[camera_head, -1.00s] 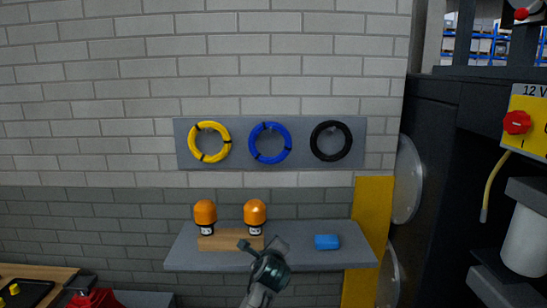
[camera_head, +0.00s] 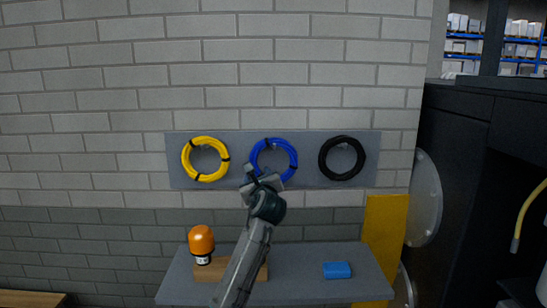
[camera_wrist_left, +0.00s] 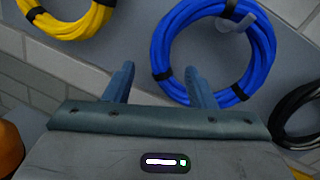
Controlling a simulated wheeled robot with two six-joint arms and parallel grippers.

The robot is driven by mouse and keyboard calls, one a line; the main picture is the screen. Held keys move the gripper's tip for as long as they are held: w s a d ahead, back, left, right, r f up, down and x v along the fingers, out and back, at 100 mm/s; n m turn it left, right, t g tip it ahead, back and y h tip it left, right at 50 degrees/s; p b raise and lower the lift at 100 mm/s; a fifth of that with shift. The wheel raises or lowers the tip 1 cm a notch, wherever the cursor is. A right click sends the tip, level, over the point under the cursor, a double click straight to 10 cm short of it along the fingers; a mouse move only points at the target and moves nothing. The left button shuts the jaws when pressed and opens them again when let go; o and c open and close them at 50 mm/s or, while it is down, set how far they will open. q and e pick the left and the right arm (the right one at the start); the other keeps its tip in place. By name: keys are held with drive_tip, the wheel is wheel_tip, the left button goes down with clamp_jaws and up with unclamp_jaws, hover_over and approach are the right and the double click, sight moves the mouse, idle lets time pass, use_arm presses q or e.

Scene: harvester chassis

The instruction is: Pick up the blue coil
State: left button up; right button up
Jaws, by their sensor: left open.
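The blue coil (camera_head: 274,141) hangs on a grey wall panel, between a yellow coil (camera_head: 205,159) and a black coil (camera_head: 342,158). My left gripper (camera_head: 262,178) is in front of its lower left part and hides some of it. In the left wrist view the blue coil (camera_wrist_left: 253,82) fills the upper right, with black ties around it. There my left gripper (camera_wrist_left: 160,84) is open, its fingers apart with nothing between them. The right finger overlaps the coil's lower left edge; I cannot tell whether it touches. My right gripper is not in view.
The grey panel (camera_head: 232,140) is on a brick wall. Below, a grey shelf (camera_head: 305,287) holds an orange beacon (camera_head: 201,241), a wooden block and a blue block (camera_head: 337,270). A dark machine (camera_head: 460,180) stands at the right. The wall left of the panel is clear.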

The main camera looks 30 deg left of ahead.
sight(257, 171)
use_arm(q)
drive_tip(key=shift+x, duration=0.9)
drive_tip(key=p+x, duration=0.3)
drive_tip(key=x, duration=0.1)
drive_tip(key=shift+w+f, duration=0.1)
drive_tip(key=shift+w, duration=0.2)
drive_tip(key=shift+w+a, duration=0.15)
drive_tip(key=shift+w+a+f, duration=0.15)
drive_tip(key=shift+f, duration=0.05)
clamp_jaws()
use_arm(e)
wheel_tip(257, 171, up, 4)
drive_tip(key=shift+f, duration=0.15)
